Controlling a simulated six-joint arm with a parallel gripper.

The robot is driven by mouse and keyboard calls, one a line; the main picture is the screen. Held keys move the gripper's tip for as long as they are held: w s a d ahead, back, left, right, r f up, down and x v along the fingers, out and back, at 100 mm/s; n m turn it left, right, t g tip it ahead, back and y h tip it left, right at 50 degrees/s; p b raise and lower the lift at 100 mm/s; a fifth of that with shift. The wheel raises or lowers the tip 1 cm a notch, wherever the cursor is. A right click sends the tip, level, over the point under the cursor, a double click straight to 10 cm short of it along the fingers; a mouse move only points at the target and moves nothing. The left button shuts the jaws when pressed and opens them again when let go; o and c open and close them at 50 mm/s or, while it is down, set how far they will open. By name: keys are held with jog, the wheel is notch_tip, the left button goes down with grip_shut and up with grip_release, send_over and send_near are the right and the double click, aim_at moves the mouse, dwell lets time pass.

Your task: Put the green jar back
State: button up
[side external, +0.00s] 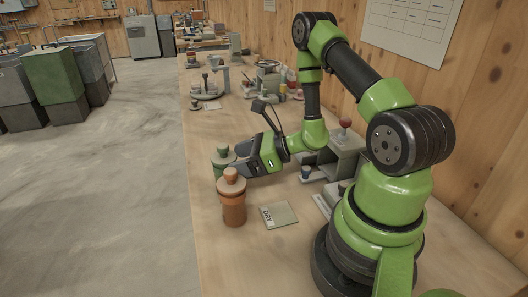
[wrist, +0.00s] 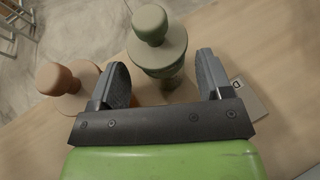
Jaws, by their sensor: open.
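The green jar (side external: 222,160) stands upright on the bench in the side view, partly hidden behind the orange jar and my gripper. In the wrist view the green jar (wrist: 158,50) with its round knob lid lies between and just beyond my two fingers. My gripper (wrist: 168,82) is open, with a finger on either side of the jar's near part; I cannot tell whether either finger touches it. In the side view my gripper (side external: 238,160) is low over the bench, beside the green jar.
An orange jar (side external: 233,205) stands close in front of the green one; it also shows left of my fingers in the wrist view (wrist: 72,82). A card marked "DRY" (side external: 279,215) lies to its right. A grey stand (side external: 345,160) is behind my gripper. The bench's left edge is close to the jars.

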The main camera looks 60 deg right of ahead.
jog(key=v, duration=0.8)
jog(key=s+a+r+n+g+y, duration=0.1)
jog(key=a+r+n+g+y, duration=0.5)
jog(key=a+r+n, duration=0.75)
jog(key=s+r+n+h, duration=0.7)
jog(key=n+h, duration=0.2)
jog(key=n, duration=0.5)
jog(key=shift+s+t, duration=0.2)
jog(key=shift+t, duration=0.2)
